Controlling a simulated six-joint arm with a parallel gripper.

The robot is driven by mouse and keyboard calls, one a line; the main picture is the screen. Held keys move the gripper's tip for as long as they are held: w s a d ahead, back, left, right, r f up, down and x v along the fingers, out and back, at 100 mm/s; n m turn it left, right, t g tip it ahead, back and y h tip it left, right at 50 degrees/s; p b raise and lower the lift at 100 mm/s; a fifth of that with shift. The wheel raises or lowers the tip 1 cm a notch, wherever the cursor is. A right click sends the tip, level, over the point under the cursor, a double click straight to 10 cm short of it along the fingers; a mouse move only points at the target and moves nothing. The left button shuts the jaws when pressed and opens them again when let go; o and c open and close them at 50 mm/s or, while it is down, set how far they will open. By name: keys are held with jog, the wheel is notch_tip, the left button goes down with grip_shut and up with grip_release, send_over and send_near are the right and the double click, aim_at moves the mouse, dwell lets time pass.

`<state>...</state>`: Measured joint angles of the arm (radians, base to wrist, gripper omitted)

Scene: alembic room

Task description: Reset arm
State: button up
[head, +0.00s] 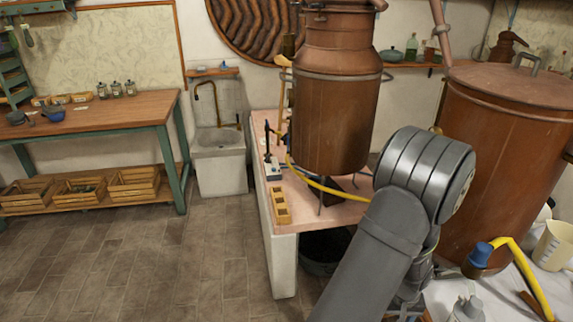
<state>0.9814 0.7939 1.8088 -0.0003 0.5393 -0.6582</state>
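My arm rises from the bottom edge of the head view, right of the middle. Its grey links bend at a large ribbed joint in front of the pink-topped bench. I cannot make out my gripper or its fingers. Some dark parts show low behind the arm, too covered to tell what they are. Nothing held can be seen.
A copper still (337,110) on the pink-topped bench (287,205) stands close behind my arm. A large copper vat (515,150) is at the right. A white surface at lower right holds a yellow hose (532,282) and a jug (556,246). Floor at left is clear.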

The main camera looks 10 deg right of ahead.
jog(key=w+a+f+n, duration=0.3)
jog(key=w+a+f, duration=0.1)
jog(key=w, duration=0.6)
jog(key=shift+w+f+n, duration=0.2)
jog(key=shift+f+n, duration=0.15)
jog(key=shift+n, duration=0.05)
